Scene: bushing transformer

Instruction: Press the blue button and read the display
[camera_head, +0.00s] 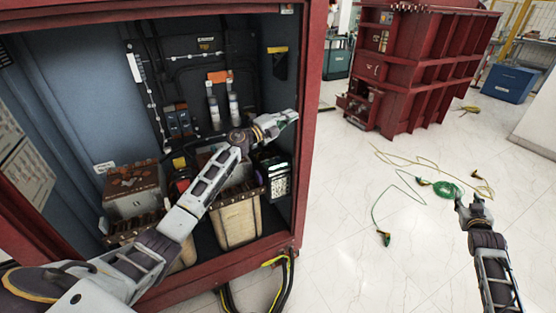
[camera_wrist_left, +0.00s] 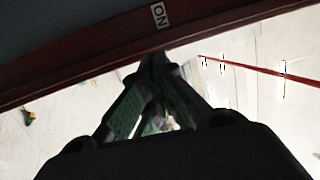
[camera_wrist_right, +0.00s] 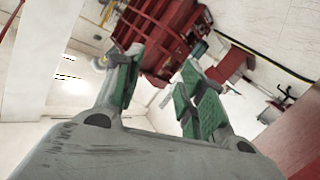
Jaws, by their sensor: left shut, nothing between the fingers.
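My left gripper (camera_head: 288,118) is inside the open red cabinet, near the right inner wall. Its fingers are shut and empty. In the left wrist view the closed fingertips (camera_wrist_left: 156,62) are in front of the red cabinet edge (camera_wrist_left: 100,66), below a small "ON" label (camera_wrist_left: 159,15) shown upside down. I cannot tell whether they touch. A dark box with a pale lit face (camera_head: 277,178), perhaps the display, is below the left gripper. I cannot make out a blue button for certain. My right gripper (camera_head: 473,205) is open and empty above the floor; its spread fingers show in the right wrist view (camera_wrist_right: 155,85).
The cabinet (camera_head: 308,110) holds cables, a reddish-brown box (camera_head: 134,190) and a beige container (camera_head: 236,220). Yellow and green cables (camera_head: 420,185) lie on the white floor. A second red cabinet (camera_head: 425,65) stands behind. The floor between is mostly clear.

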